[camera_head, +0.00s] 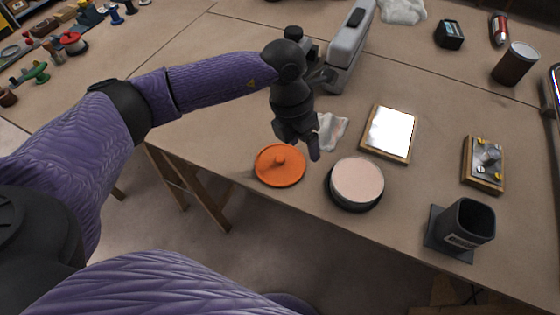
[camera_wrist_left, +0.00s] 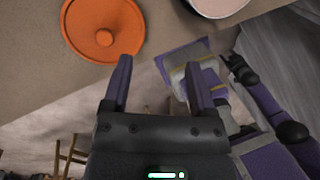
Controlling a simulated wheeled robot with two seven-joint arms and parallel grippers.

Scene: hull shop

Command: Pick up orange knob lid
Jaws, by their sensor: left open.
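The orange knob lid (camera_head: 280,166) is a round flat disc with a small knob in its middle. It lies on the table close to the front edge, knob up. My left gripper (camera_head: 300,153) is above the table, over the right side of the lid in the head view, open and empty. In the left wrist view the lid (camera_wrist_left: 103,30) is at the top left, beyond the tip of the left finger. The two fingers (camera_wrist_left: 156,82) stand apart with nothing between them. My right gripper cannot be made out in the head view.
A round dark tin with a pale top (camera_head: 357,183) stands just right of the lid. A crumpled cloth (camera_head: 332,131), a framed white panel (camera_head: 390,133), a dark square cup (camera_head: 466,224) and a grey machine (camera_head: 350,45) are nearby. The table edge is just in front.

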